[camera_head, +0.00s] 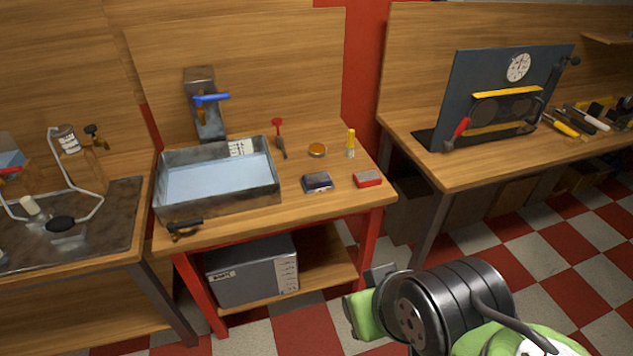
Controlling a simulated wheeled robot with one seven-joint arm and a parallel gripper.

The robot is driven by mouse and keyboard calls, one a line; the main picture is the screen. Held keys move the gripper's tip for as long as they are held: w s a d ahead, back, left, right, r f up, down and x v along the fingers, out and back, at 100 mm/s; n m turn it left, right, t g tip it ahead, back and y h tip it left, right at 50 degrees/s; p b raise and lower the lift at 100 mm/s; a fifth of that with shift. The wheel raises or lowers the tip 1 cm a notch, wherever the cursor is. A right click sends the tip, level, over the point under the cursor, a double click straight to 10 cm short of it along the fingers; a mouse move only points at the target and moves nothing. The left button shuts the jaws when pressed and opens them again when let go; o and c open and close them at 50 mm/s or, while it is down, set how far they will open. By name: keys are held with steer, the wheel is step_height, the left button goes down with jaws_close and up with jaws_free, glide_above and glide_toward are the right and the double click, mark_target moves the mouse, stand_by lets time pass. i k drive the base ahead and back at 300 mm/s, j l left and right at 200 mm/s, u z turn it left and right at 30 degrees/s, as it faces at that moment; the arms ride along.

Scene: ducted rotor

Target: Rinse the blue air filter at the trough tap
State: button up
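A small dark blue block (317,182) lies on the wooden bench right of the trough; it looks like the blue air filter, but its details are too small to be sure. The grey metal trough (217,207) sits on the same bench with a pale blue, water-like surface inside. The tap (205,108), a grey post with a blue lever, stands behind the trough. Whether water runs is not clear. My gripper (368,298) is low at the front right, over the floor and apart from the bench. Its fingers are not clearly shown.
A red block (367,179), an orange-topped round tin (317,150), a yellow-capped bottle (350,144) and a red-handled tool (279,137) stand near the blue block. A black clamp-like thing (184,228) is at the trough's front edge. A grey box (252,269) sits below.

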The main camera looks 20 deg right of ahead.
mark_target(199, 100)
steer(key=i+l+u, duration=0.15)
steer(key=i+u, duration=0.25)
steer(key=i+l+u, duration=0.75)
